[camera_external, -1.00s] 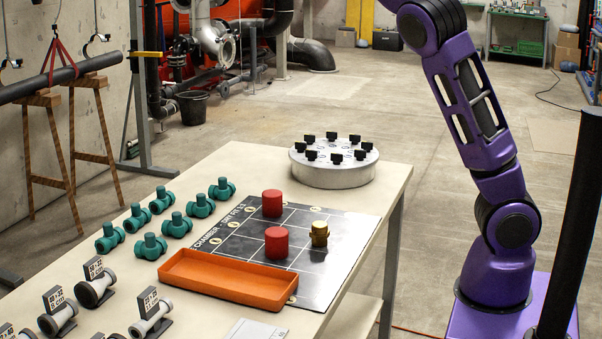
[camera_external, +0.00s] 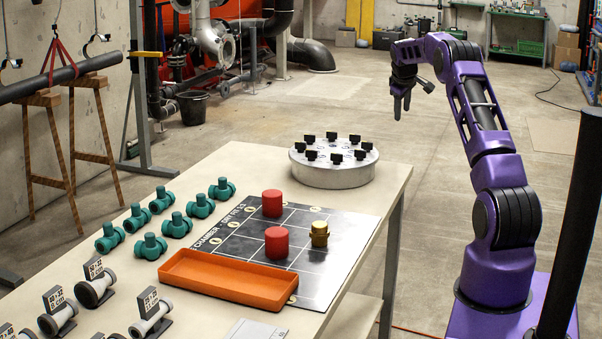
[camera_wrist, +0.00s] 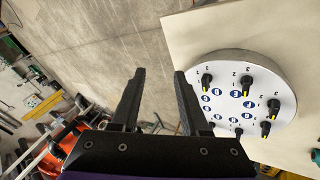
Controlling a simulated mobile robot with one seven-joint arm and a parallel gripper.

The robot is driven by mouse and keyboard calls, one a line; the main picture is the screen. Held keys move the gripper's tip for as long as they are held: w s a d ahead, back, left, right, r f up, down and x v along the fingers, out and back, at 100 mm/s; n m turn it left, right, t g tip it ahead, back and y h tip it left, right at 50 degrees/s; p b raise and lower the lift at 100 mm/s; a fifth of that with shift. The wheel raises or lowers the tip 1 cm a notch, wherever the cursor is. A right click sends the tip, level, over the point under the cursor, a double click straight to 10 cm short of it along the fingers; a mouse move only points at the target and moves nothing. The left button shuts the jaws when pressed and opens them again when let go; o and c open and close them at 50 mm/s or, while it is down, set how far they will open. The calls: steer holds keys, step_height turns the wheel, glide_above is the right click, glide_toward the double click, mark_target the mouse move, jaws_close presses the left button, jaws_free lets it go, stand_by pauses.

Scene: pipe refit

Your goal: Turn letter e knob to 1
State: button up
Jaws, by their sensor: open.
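The round grey knob disc (camera_external: 334,177) sits at the far end of the table, with several black knobs standing around its top. In the wrist view the disc (camera_wrist: 231,60) is at the right, with blue letter badges inside the ring of knobs and small numbers around them. Knobs with yellow-marked ends, such as one upper knob (camera_wrist: 247,83), show there. My gripper (camera_external: 401,103) is open and empty, in the air right of and above the disc. Its two fingers (camera_wrist: 159,72) are apart, touching nothing.
The table (camera_external: 240,160) also holds a dark board (camera_external: 335,270) with red cylinders (camera_external: 272,204) and a brass piece (camera_external: 319,233), an orange tray (camera_external: 225,292) and several green fittings (camera_external: 199,206). The air around the disc is clear.

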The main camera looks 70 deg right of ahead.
steer(key=s+d+f+n+g+y, duration=0.1)
steer(key=s+f+y, duration=0.1)
steer(key=s+f, duration=0.5)
steer(key=s+d+f+n+g+y, duration=0.1)
steer(key=s+f, duration=0.3)
steer(key=s, duration=0.7)
steer(key=n+t+y+p, duration=0.1)
steer(key=n+t+y, duration=0.15)
steer(key=t, duration=1.15)
glide_toward(360, 155)
steer(key=shift+y, duration=0.45)
steer(key=x, duration=0.6)
steer(key=d+r+x, duration=0.1)
steer(key=x, duration=0.2)
steer(key=shift+w+d, duration=0.1)
steer(key=shift+w, duration=0.1)
jaws_close()
